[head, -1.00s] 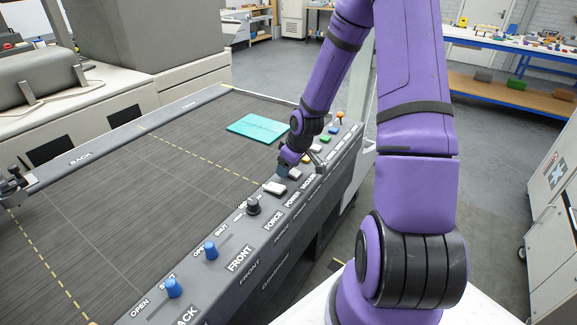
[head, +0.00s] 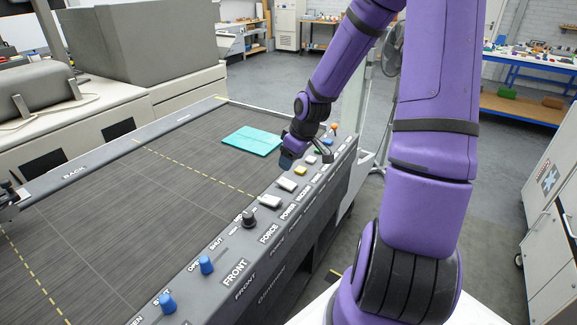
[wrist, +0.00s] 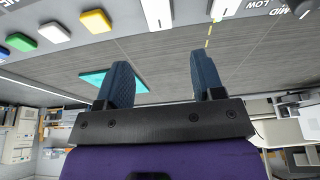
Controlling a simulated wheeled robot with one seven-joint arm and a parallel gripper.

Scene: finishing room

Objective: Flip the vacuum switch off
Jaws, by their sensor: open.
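The white vacuum switch (head: 285,184) is a rocker on the sloped grey control panel (head: 240,262), beside the VACUUM lettering. A similar white power switch (head: 269,202) sits nearer, beside POWER. In the wrist view the vacuum switch (wrist: 157,14) is at the top edge, partly cut off, with the power switch (wrist: 224,8) to its right. I cannot tell which way the vacuum switch is tipped. My gripper (head: 288,160) is just beyond the vacuum switch, over the table side of the panel. In the wrist view its two blue fingers (wrist: 163,75) are apart with nothing between them.
Yellow (head: 300,170), pale, green and blue buttons continue along the panel past the vacuum switch. A black knob (head: 249,219) and blue levers (head: 206,265) stand nearer. A teal sheet (head: 252,140) lies on the dark cutting table (head: 120,205), close to my gripper.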

